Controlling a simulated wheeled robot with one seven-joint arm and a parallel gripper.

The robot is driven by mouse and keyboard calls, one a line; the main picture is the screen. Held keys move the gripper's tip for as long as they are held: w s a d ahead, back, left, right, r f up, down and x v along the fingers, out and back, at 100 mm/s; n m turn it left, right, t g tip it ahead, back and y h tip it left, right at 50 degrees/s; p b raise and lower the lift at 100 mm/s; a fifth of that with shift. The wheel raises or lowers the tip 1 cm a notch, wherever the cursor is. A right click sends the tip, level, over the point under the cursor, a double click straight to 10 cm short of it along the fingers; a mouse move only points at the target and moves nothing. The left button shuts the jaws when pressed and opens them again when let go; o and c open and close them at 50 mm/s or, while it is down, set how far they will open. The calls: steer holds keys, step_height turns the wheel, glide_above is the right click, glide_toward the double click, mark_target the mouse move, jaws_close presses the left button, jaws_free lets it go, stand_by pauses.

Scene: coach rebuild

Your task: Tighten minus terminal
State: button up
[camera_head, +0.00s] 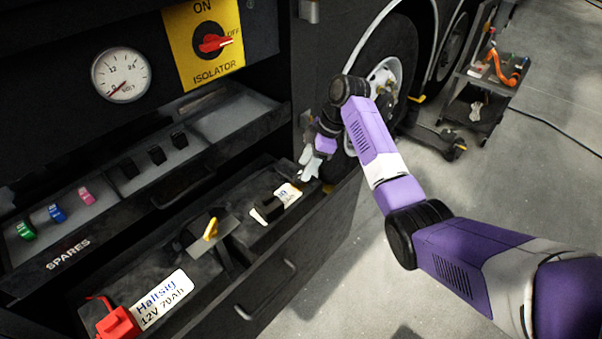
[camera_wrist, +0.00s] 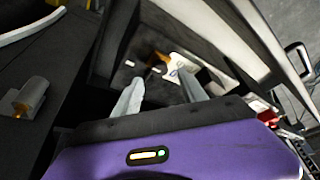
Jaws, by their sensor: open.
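My gripper (camera_head: 312,166) is at the far end of the battery tray, above the second battery. In the wrist view its two pale fingers (camera_wrist: 160,88) are apart with nothing held between them. A small brass-coloured piece (camera_wrist: 157,60), perhaps the minus terminal, shows beyond the fingertips beside a white label (camera_wrist: 176,70). It is apart from the fingers, and its clamp details are too small to tell. In the head view my gripper partly covers that end. The nearer battery has a red terminal cover (camera_head: 118,322) and a white label (camera_head: 163,298).
The spares tray (camera_head: 110,218) lies behind. A red isolator switch (camera_head: 212,43) points to OFF. A wheel (camera_head: 385,75) stands behind my arm. A tool cart (camera_head: 492,75) is at upper right.

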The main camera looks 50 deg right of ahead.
mark_target(299, 181)
steer(key=shift+x, duration=2.1)
steer(key=shift+c, duration=0.4)
jaws_close()
